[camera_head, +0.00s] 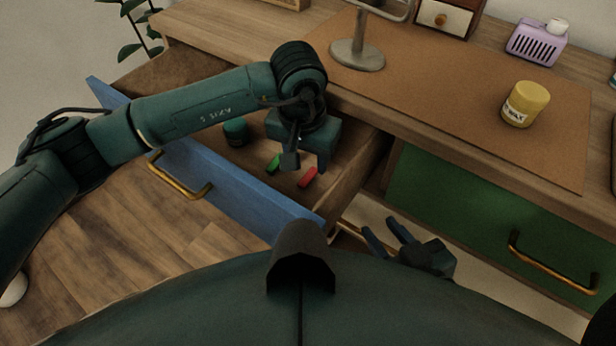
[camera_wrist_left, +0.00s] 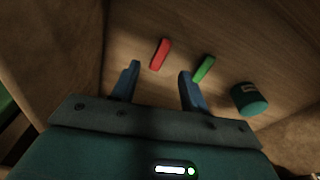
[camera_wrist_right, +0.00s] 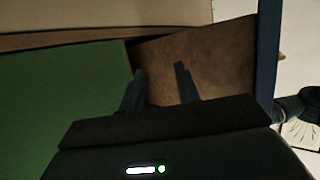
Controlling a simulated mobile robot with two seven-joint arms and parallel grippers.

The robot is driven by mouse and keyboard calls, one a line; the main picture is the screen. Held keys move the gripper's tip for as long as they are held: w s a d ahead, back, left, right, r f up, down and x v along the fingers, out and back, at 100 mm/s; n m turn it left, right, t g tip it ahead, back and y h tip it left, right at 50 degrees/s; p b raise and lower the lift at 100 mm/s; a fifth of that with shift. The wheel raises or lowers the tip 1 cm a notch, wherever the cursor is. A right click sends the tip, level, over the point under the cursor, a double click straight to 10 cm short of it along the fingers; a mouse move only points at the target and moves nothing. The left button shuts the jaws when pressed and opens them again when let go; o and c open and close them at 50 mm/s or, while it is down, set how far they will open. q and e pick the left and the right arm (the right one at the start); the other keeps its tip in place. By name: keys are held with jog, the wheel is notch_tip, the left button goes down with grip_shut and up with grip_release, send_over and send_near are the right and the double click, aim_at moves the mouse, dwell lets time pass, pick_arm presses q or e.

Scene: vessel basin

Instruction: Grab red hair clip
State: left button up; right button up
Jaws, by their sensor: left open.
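The red hair clip (camera_head: 308,177) lies on the floor of the open blue-fronted drawer (camera_head: 236,186). In the left wrist view the red clip (camera_wrist_left: 160,54) lies just beyond the fingertips, between their lines and nearer the left finger. My left gripper (camera_head: 308,163) is open and empty, pointing down into the drawer above and beside the clip. It also shows in the left wrist view (camera_wrist_left: 159,76). My right gripper (camera_head: 383,232) is open and empty, low in front of the cabinet, outside the drawer; it also shows in the right wrist view (camera_wrist_right: 160,72).
A green clip (camera_head: 273,163) lies left of the red one, and a teal jar (camera_head: 235,132) stands further left in the drawer. The drawer walls enclose them. A shut green drawer (camera_head: 470,215) is at right. The tabletop above holds a mirror stand (camera_head: 357,55) and yellow wax jar (camera_head: 525,104).

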aim_at(308, 177)
pick_arm(q)
notch_tip(308, 177, down, 5)
jog(key=shift+d+r, duration=0.1)
jog(key=shift+r, duration=0.05)
jog(key=shift+w, duration=0.1)
grip_shut()
dwell(0.3)
